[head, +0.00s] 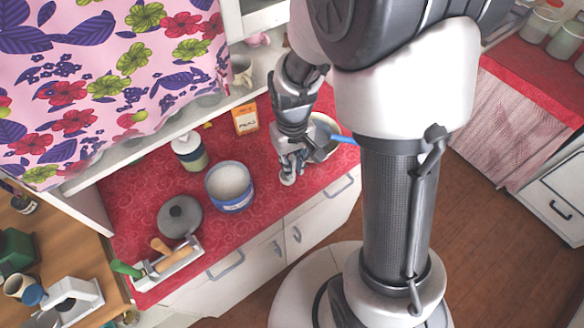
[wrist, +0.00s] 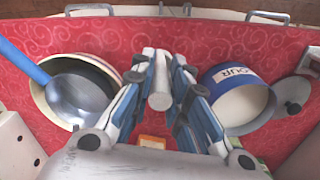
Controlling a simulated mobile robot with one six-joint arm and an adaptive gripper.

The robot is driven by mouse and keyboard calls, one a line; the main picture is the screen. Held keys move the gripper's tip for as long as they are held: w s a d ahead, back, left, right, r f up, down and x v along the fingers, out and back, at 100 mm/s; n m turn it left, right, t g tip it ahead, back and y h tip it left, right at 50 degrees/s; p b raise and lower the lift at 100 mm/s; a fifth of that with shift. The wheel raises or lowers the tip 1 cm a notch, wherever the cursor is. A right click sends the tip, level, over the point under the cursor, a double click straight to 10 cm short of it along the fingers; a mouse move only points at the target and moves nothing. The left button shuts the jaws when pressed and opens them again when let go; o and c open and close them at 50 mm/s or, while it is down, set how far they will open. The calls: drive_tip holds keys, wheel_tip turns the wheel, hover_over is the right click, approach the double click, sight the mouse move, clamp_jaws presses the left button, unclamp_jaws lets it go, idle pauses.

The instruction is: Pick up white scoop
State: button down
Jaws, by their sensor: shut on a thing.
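My gripper (head: 290,160) is over the red counter, between the flour canister and a bowl. In the wrist view its two fingers (wrist: 160,85) are closed around a small pale, rounded piece (wrist: 160,98), which appears to be the white scoop. In the head view a small whitish end (head: 288,179) shows just below the fingertips. Most of the scoop is hidden by the fingers, and I cannot tell whether it touches the counter.
The flour canister (head: 230,187), holding white contents, stands left of my gripper. A pale bowl (wrist: 42,100) with a blue-handled pan or ladle (wrist: 80,95) is on the other side. A grey lid (head: 180,216), a jar (head: 189,152) and an orange box (head: 246,119) are nearby.

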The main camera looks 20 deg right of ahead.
wheel_tip(320, 180, up, 16)
drive_tip(key=p, duration=0.3)
drive_tip(key=shift+s, duration=0.1)
idle(0.3)
